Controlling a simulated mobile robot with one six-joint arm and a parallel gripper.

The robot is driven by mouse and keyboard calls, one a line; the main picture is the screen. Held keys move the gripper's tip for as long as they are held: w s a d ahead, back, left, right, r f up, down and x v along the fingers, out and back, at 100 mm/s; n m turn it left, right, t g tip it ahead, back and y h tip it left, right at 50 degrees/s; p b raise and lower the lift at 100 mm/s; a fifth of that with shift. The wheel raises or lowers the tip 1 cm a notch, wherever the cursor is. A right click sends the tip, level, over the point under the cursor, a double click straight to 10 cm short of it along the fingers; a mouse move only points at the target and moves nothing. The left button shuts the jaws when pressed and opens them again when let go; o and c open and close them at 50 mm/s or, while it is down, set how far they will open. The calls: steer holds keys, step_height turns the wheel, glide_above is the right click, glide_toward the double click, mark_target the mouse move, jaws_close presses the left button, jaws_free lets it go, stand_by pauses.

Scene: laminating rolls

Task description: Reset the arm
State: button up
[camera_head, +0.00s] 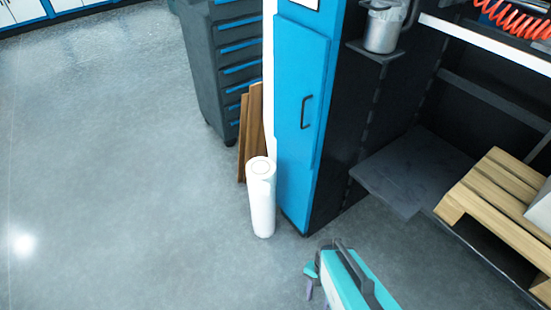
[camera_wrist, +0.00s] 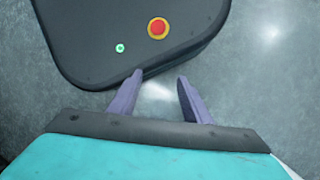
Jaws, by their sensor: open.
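My gripper (camera_head: 316,292) shows at the bottom of the head view, at the end of my teal and dark arm, over the grey floor. Its purple fingers are partly hidden there by the arm and the picture edge. In the wrist view my gripper (camera_wrist: 157,88) has its two fingers spread apart, with nothing between them. Beyond the fingertips lies the dark top of my own base, with a red button and a green light. A white roll (camera_head: 262,205) stands upright on the floor, up and left of my gripper and apart from it.
A blue-doored cabinet (camera_head: 302,100) stands right of the roll. Brown boards (camera_head: 249,130) lean behind the roll beside a dark drawer cart (camera_head: 225,75). A wooden pallet (camera_head: 500,195) and dark shelving (camera_head: 412,170) fill the right. The floor on the left is clear.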

steer(key=shift+s+d+r+n+g+h, duration=0.15)
steer(key=shift+s+d+n, duration=0.15)
steer(key=shift+n, duration=0.85)
steer(key=shift+s+d+r+n+g+h, duration=0.1)
steer(key=shift+s+d+r+n+g, duration=0.2)
steer(key=shift+n, duration=0.8)
steer(key=shift+s+d+n+g+h, duration=0.15)
steer(key=shift+s+n, duration=0.2)
steer(key=shift+n, duration=0.8)
steer(key=c, duration=0.3)
steer(key=shift+d, duration=0.1)
